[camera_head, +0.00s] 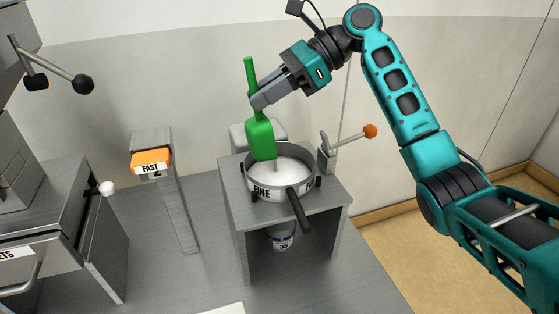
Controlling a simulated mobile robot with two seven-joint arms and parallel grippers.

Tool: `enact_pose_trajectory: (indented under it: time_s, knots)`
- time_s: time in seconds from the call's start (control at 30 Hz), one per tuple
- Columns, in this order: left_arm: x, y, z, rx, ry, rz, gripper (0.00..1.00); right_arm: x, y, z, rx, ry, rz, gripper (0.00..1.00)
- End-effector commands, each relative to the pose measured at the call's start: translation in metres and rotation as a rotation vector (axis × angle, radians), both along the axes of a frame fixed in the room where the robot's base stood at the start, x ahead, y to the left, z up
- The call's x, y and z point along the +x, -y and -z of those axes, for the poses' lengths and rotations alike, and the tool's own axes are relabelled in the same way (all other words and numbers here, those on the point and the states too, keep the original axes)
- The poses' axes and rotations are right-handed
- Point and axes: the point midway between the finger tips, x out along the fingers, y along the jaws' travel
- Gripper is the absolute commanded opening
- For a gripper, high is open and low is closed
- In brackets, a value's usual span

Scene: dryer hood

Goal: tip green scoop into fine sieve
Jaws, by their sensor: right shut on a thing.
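The green scoop (261,136) is held steeply tilted, with its handle up and its mouth down over the sieve. My right gripper (258,101) is shut on the scoop's handle. The round grey sieve (256,184), labelled "FINE", sits on a grey stand, its dark handle pointing to the front right. White material (292,170) lies in the sieve, and a thin pale trace shows just under the scoop's lip. The scoop's inside is hidden from this side. My left gripper is not in view.
A container (281,237) marked "33" stands under the stand (325,207). A lever with an orange knob (370,131) is right of the sieve. A cabinet is at far left.

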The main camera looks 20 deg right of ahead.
Motion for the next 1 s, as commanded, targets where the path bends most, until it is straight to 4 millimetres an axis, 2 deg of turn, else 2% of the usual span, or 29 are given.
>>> enact_pose_trajectory:
  time_s: [1.0]
  knots:
    - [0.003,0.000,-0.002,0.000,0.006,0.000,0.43,0.002,0.014,-0.001,0.112,-0.013,0.001,0.00]
